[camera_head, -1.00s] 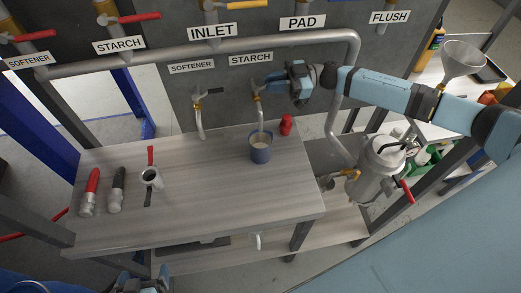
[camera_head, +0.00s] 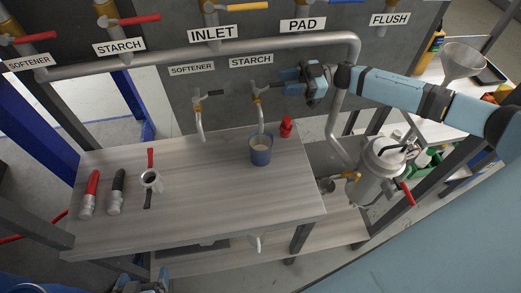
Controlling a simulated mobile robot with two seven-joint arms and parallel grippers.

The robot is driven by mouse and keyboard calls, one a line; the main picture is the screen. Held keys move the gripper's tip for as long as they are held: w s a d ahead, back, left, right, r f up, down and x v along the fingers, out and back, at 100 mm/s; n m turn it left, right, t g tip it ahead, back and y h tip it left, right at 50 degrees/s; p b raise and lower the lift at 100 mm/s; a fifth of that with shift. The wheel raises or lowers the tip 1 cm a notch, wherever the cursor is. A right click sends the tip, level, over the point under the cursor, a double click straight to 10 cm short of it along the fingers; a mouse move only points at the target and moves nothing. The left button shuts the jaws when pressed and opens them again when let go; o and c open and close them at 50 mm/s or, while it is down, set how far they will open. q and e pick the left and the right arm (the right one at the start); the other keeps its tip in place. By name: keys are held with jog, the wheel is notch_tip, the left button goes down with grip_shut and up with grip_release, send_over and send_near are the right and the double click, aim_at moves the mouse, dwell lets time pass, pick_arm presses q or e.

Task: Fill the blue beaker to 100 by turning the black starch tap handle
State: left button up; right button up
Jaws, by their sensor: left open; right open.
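The blue beaker (camera_head: 261,155) stands upright on the table below the spout of the starch tap (camera_head: 259,112), with pale liquid inside. Its level marks are too small to read. The black starch tap handle (camera_head: 264,86) sticks out to the right at the tap's top, under the lower STARCH label (camera_head: 251,60). My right gripper (camera_head: 287,88) is open and empty, just right of the handle and apart from it. My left gripper (camera_head: 141,286) is open at the bottom edge, mostly cut off, far from the beaker.
A softener tap (camera_head: 198,115) is left of the starch tap. A metal vessel (camera_head: 378,170) stands right.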

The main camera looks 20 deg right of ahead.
pick_arm(q)
jog(key=shift+s+a+f+b, duration=0.2)
jog(key=shift+f+b, duration=0.25)
jog(key=shift+f, duration=0.2)
pick_arm(e)
jog(key=v, duration=0.9)
jog(key=shift+d, duration=0.2)
